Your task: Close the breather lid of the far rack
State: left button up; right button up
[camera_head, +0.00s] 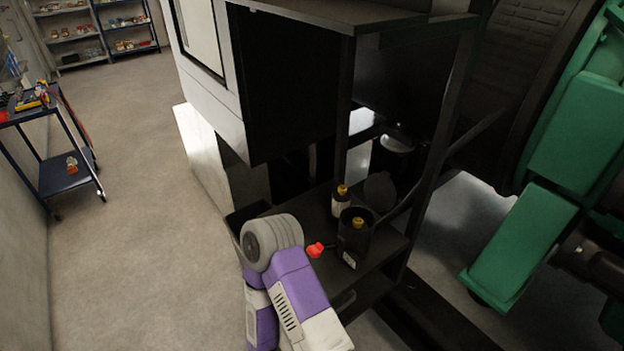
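The black rack (395,262) stands beside the generator, with a dark shelf low down. On the shelf is a black cup-like holder (352,248) with a pale label and a yellow-capped item (358,223) in its open top. A dark rounded flap (380,190) stands raised behind the holder; it looks like the breather lid, open, but it is hard to make out against the dark rack. One of my arms, purple and grey, reaches up from the bottom centre to the rack's left front. Neither gripper shows.
A pale bottle (341,203) with a yellow cap stands behind the holder, and a red knob (315,250) is left of it. A rack post rises close by. Green machinery (520,245) is at right. A blue cart (68,172) stands far left; the floor between is clear.

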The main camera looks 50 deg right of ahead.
aim_at(380, 190)
jog(key=u, duration=0.9)
jog(key=k, duration=1.1)
jog(key=z, duration=0.75)
